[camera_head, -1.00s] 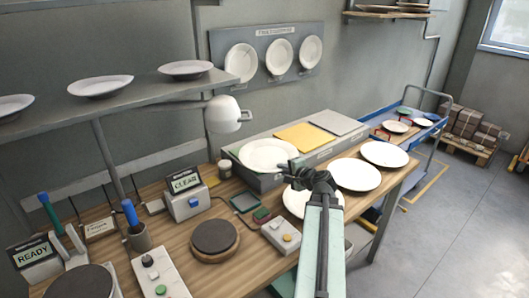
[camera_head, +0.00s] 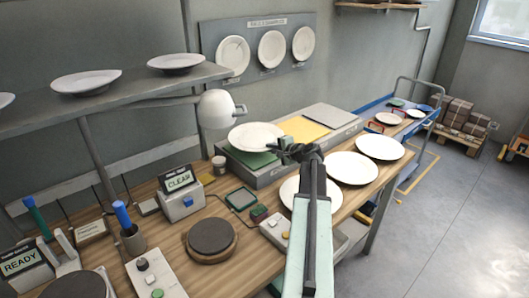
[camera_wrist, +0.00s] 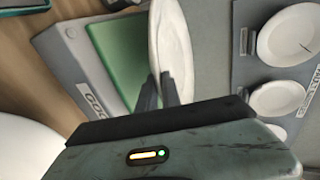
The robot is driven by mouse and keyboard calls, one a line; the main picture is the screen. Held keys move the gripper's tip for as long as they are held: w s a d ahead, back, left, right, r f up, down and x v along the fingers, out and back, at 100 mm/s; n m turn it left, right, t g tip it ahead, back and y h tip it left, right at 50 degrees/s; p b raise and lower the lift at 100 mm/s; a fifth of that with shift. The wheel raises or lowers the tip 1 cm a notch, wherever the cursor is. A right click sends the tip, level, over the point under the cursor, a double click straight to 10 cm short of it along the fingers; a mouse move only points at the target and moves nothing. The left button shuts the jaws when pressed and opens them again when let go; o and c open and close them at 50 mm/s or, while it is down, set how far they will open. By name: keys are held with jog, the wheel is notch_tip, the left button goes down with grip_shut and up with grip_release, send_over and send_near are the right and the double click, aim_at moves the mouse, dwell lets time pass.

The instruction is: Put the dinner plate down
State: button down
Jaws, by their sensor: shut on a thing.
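My gripper (camera_head: 283,151) is shut on the rim of a white dinner plate (camera_head: 254,135). The plate is held above the green pad (camera_head: 250,160) at the left end of a long grey sorting box (camera_head: 284,171). In the wrist view the plate (camera_wrist: 174,42) shows nearly edge-on between the two fingers (camera_wrist: 160,92). The green pad (camera_wrist: 118,58) is bare below it, beside lettering that starts with "GOO". The yellow pad (camera_head: 304,129) and the grey pad (camera_head: 332,115) are bare too.
White plates lie along the bench front, one (camera_head: 352,168) in the middle and one (camera_head: 380,147) to the right; another (camera_head: 303,195) is partly behind my arm. A lamp (camera_head: 216,110) hangs left of the held plate. A round dark turntable (camera_head: 211,237) stands in front.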

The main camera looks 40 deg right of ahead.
aim_at(274, 158)
jog(key=shift+w+d, duration=0.15)
jog(key=shift+d, duration=0.4)
jog(key=f+b, duration=0.2)
jog(key=d+f+b, duration=0.1)
jog(key=shift+w+d+f, duration=0.1)
jog(key=shift+w+f, duration=0.15)
jog(key=shift+s+f+b, duration=0.1)
jog(key=shift+f+b, duration=0.1)
jog(key=shift+b, duration=0.35)
jog(key=shift+w+a+r, duration=0.15)
jog(key=shift+w+a, duration=0.1)
jog(key=c, duration=1.8)
grip_release()
jog(key=shift+a, duration=0.1)
